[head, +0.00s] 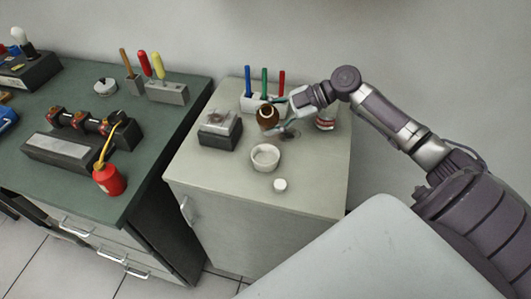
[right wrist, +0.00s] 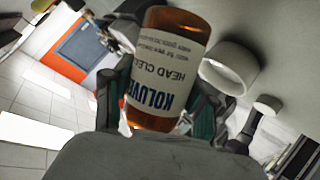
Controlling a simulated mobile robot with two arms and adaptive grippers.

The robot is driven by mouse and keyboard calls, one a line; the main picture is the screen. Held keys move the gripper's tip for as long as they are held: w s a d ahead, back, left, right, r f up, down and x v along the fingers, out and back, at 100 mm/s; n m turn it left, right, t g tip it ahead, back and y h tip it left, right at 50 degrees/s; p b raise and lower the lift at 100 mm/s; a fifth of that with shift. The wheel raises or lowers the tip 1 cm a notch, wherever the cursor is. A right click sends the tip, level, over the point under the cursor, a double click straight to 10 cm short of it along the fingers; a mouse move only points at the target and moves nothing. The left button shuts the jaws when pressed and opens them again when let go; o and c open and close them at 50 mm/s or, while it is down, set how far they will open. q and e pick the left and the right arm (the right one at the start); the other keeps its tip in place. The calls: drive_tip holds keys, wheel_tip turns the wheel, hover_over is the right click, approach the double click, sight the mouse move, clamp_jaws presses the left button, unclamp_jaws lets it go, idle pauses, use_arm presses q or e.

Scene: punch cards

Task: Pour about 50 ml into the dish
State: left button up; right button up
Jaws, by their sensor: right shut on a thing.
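A brown bottle (head: 266,119) with a white label reading "HEAD CLEA…" is in my right gripper (head: 283,117), whose fingers close on it from the right. Its open mouth faces up toward the head camera. In the right wrist view the bottle (right wrist: 165,62) sits between the fingers; whether it touches the cabinet top is unclear. The round white dish (head: 265,158) stands just in front of the bottle, apart from it; its inside looks pale and empty. The dish (right wrist: 229,68) also shows in the right wrist view, beside the bottle. My left gripper is out of view.
A small white cap (head: 280,185) lies in front of the dish. A dark box (head: 219,131) stands left, a white rack with colored tools (head: 262,103) behind, and a red-labelled jar (head: 326,119) right, under my arm. The cabinet's front (head: 225,185) is clear.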

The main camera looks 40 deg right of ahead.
sight(269, 105)
drive_tip(key=r, duration=0.1)
drive_tip(key=m+g+y, duration=0.1)
drive_tip(key=w+r+m, duration=0.1)
drive_tip(key=shift+d+r+g+y+p, duration=0.3)
drive_tip(key=shift+r+y+p, duration=0.05)
drive_tip(key=shift+y+p, duration=0.05)
drive_tip(key=shift+r+m+g+y, duration=0.3)
drive_tip(key=shift+r+m+y, duration=0.3)
drive_tip(key=shift+m, duration=0.3)
drive_tip(key=shift+f, duration=0.15)
idle(0.9)
